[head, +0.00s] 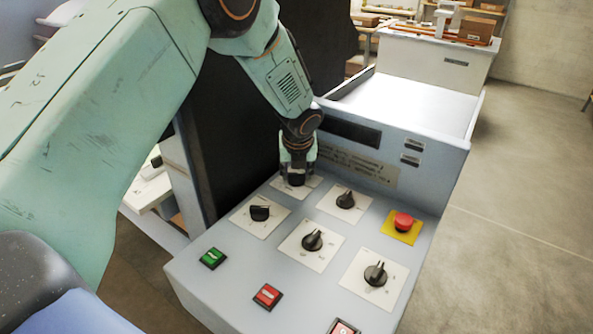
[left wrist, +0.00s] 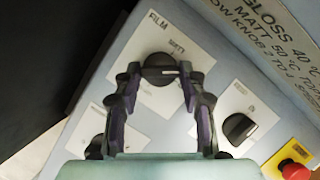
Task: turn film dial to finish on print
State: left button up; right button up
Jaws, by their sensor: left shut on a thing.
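The film dial is a black knob (left wrist: 160,69) on a white plate lettered FILM, in the left wrist view. In the head view its plate (head: 313,183) is at the back left of the panel, with the knob mostly hidden by my gripper. My left gripper (head: 297,172) reaches down over this dial and is shut on it. In the left wrist view the two fingers (left wrist: 160,76) stand on either side of the knob. The small print around the dial is too blurred to read fully. My right gripper is not in view.
Other black knobs sit close by: one at left (head: 260,213), one at right (head: 346,199), one in front (head: 312,240) and one at front right (head: 375,274). A red emergency button (head: 403,221) is at right. Green (head: 213,258) and red (head: 267,296) push buttons line the front.

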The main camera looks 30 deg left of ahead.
pick_arm(q)
jog(key=n, duration=0.2)
jog(key=n+g+y+p, duration=0.1)
jog(key=n, duration=0.2)
jog(key=shift+w+d+y, duration=0.15)
jog(key=shift+d+y, duration=0.05)
jog(key=shift+y, duration=0.1)
jog(key=n+g, duration=0.1)
jog(key=n, duration=0.1)
jog(key=n+g, duration=0.1)
jog(key=n, duration=0.2)
jog(key=shift+w+y, duration=0.2)
jog(key=shift+y, duration=0.2)
jog(key=shift+n, duration=0.3)
jog(key=o, duration=1.1)
jog(key=shift+o, duration=0.2)
jog(key=shift+d+r, duration=0.1)
jog(key=v, duration=1.1)
jog(key=shift+r, duration=0.4)
jog(key=shift+d, duration=0.1)
